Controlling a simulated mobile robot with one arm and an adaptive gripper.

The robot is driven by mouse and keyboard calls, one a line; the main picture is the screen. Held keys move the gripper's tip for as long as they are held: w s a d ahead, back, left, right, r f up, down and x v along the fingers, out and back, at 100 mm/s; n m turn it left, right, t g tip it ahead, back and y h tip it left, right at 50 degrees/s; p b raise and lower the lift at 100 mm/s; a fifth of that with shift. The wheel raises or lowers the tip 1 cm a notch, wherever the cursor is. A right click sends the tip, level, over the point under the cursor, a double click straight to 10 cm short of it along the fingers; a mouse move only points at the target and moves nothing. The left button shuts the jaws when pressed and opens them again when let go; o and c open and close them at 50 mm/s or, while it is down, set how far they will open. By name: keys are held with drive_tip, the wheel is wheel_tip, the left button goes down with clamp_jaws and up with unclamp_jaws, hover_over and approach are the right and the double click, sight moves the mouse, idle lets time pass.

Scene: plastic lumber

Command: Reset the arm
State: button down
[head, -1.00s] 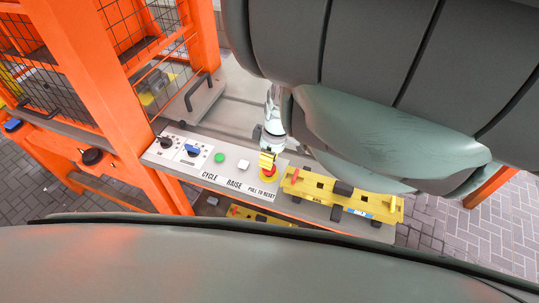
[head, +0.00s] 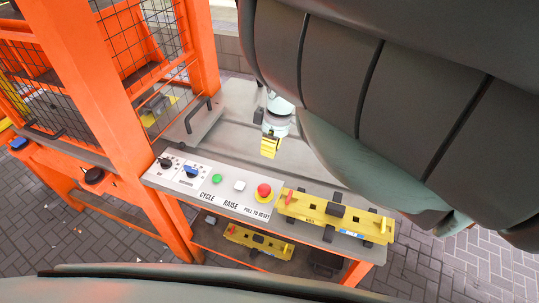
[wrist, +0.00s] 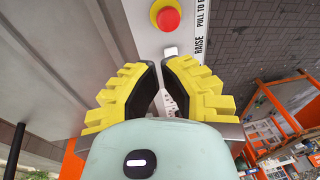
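A red mushroom button (head: 264,192) on a yellow base sits at the right end of the white control panel (head: 220,196), by the words PULL TO RESET. The button also shows at the top of the wrist view (wrist: 168,18). My gripper (head: 269,148) is behind the button in the head view, apart from it. In the wrist view its yellow and black fingers (wrist: 160,68) come together at the tips, with nothing held between them. Part of my arm hides the right side of the head view.
A green button (head: 216,179), a white button (head: 239,186) and two rotary knobs (head: 190,171) line the panel. A yellow device (head: 335,212) lies just right of the panel. An orange frame with mesh (head: 120,110) stands at left. The grey tabletop behind the panel is largely clear.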

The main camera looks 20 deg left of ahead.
drive_tip(key=shift+d+r, duration=0.1)
drive_tip(key=shift+r, duration=0.2)
